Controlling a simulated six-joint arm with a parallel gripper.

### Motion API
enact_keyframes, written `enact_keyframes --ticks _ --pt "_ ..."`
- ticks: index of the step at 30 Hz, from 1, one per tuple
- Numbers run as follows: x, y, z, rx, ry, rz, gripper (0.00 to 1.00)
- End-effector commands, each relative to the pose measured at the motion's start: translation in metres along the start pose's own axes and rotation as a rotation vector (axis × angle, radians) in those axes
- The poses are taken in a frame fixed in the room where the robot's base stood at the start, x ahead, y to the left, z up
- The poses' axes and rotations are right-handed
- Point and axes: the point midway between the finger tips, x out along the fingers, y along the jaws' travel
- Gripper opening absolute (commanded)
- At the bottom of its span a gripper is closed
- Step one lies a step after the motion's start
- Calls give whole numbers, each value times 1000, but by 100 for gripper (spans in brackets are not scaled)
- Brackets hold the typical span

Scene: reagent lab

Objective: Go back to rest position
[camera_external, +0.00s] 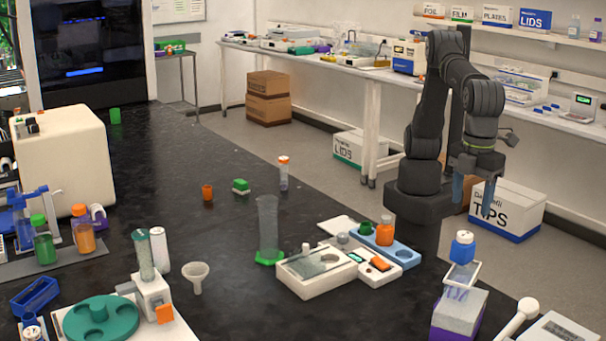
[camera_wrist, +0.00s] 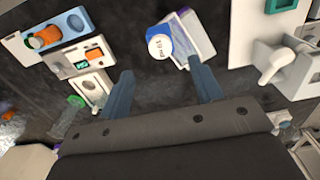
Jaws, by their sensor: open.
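My gripper (camera_external: 472,192) hangs from my folded arm at the right of the external view, above the floor side of the black bench, with its blue fingers pointing down. In the wrist view my gripper (camera_wrist: 163,95) shows two blue fingers spread wide with nothing between them.
A blue rack (camera_external: 405,254) holds an orange bottle (camera_external: 385,231) and a green item. A white scale (camera_external: 315,272) and a tall cylinder (camera_external: 268,225) stand left of it. A white-handled device (camera_external: 518,318) is at front right. The middle of the bench has free room.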

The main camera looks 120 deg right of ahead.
Motion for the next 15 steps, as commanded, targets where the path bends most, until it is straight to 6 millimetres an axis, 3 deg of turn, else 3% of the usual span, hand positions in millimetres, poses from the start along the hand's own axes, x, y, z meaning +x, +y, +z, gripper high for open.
enact_keyframes --ticks 5,15 --pt "25 0 0 0 -2 2 59" --pt "93 0 0 0 -2 3 59"
